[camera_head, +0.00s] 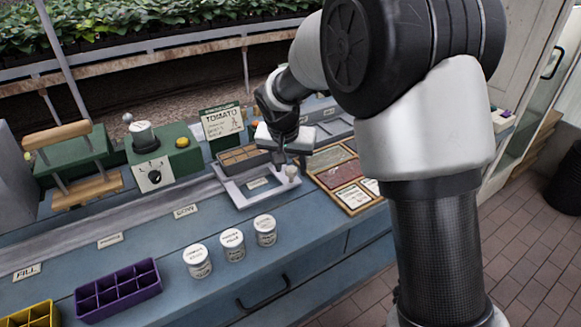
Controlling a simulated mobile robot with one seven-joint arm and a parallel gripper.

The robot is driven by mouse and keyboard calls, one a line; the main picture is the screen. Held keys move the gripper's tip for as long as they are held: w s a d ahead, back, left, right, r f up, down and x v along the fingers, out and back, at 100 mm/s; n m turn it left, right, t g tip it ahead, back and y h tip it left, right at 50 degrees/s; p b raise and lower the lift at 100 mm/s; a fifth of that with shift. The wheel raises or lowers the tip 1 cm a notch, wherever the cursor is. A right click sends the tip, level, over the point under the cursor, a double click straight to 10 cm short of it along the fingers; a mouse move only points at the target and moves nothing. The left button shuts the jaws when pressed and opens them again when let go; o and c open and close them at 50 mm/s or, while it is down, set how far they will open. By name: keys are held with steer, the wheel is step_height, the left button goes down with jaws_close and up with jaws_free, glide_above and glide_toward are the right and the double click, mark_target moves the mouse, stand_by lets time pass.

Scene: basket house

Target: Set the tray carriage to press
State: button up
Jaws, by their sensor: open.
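The tray carriage (232,193) is a pale grey plate at the right part of a long rail (75,240) on the blue bench. It bears a brown tray (243,157) and has a round pale knob (291,172) at its right front. My gripper (287,161) is open, just above and beside the knob; I cannot tell whether it touches it. Labels along the rail read FILL (27,271) at the far left and SOW (186,211) nearer the carriage. A label between them (110,240) is too small to read surely.
Behind the rail stand a green frame with wooden bars (60,137) and a green dial box (150,172). Three white jars (232,244) and a purple divided tray (118,291) stand in front. A framed board of packets (343,177) lies right of the carriage.

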jaws_close()
steer(key=shift+a, duration=0.1)
